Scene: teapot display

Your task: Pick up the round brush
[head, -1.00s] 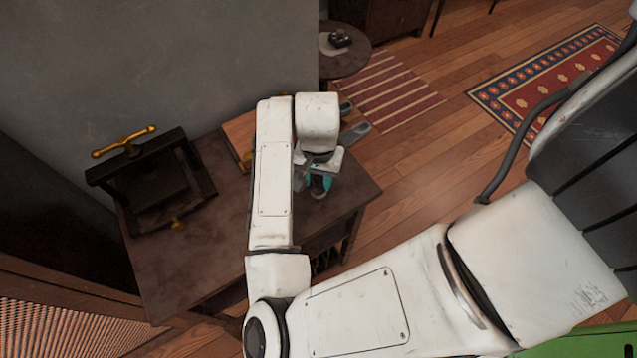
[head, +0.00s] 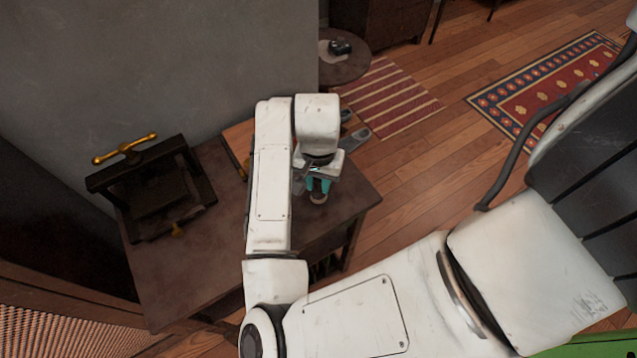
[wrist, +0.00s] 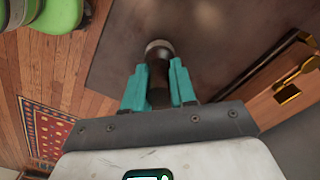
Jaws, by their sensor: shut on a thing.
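The round brush (wrist: 158,62) shows between my teal fingers in the wrist view, with a dark brown body and a pale round end beyond the fingertips. My gripper (wrist: 158,84) is shut on it, a finger on each side. In the head view my gripper (head: 318,184) is over the right part of the dark table (head: 215,262), and the pale end of the brush (head: 317,198) shows below the fingers. I cannot tell whether the brush touches the table top. My arm hides part of the table.
A dark press with a brass handle (head: 125,148) stands on the table's left. A board (head: 238,133) and grey items (head: 355,135) lie at the back. A small round table (head: 345,68) stands beyond. The table's front middle is clear.

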